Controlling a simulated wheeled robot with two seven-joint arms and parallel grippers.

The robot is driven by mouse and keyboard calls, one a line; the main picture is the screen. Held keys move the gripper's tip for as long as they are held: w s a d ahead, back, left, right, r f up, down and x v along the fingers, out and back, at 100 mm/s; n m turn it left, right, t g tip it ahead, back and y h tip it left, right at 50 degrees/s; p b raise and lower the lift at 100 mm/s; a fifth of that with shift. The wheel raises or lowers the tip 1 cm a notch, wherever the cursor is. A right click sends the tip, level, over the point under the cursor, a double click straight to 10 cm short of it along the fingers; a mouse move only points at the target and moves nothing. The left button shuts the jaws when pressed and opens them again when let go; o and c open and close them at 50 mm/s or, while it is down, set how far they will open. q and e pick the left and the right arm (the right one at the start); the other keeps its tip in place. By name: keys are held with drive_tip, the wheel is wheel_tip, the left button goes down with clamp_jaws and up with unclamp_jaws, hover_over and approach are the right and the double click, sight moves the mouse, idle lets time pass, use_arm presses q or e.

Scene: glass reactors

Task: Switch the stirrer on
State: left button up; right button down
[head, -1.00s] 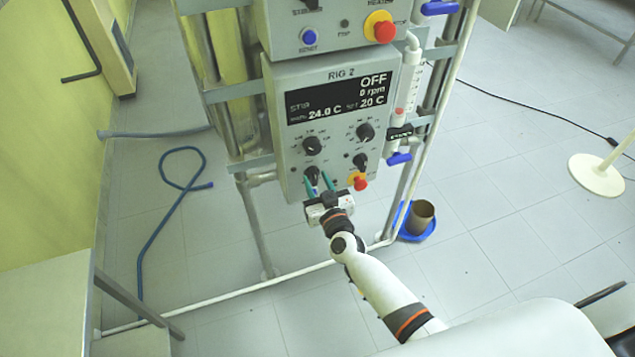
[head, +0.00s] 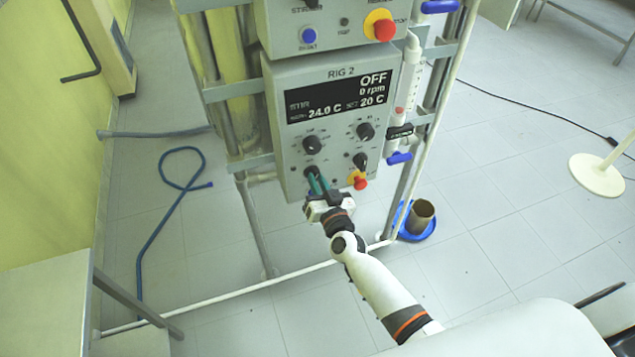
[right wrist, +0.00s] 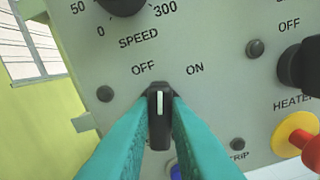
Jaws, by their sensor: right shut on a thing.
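The control box of RIG 2 (head: 337,72) hangs on the frame, and its display (head: 337,96) reads STIR OFF, 0 rpm, 24.0 C and set 20 C. The black stirrer switch (right wrist: 159,115) is at its lower left, between the OFF and ON labels in the right wrist view. Its white mark points about straight up, between the two labels. My right gripper (right wrist: 160,120) has its teal fingers shut on the switch, one on each side; it also shows in the head view (head: 317,184). My left gripper is not in view.
The speed knob (head: 312,145) is just above the switch. The heater knob (head: 360,160) and a red emergency button (head: 359,181) are close on the right. Blue-handled valves (head: 399,158) and frame tubes stand beside the box.

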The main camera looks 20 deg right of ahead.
drive_tip(key=shift+d+f+m+b, duration=0.1)
drive_tip(key=shift+m+b, duration=0.35)
drive_tip(key=shift+m, duration=1.65)
drive_tip(key=shift+d+f+m+b, duration=0.1)
drive_tip(key=shift+m+b, duration=0.35)
drive_tip(key=shift+m, duration=1.65)
drive_tip(key=shift+a, duration=0.1)
drive_tip(key=c, duration=1.4)
unclamp_jaws()
drive_tip(key=s, duration=0.4)
drive_tip(key=s+b, duration=0.1)
drive_tip(key=s, duration=0.7)
drive_tip(key=shift+d+b, duration=0.25)
drive_tip(key=shift+b, duration=0.05)
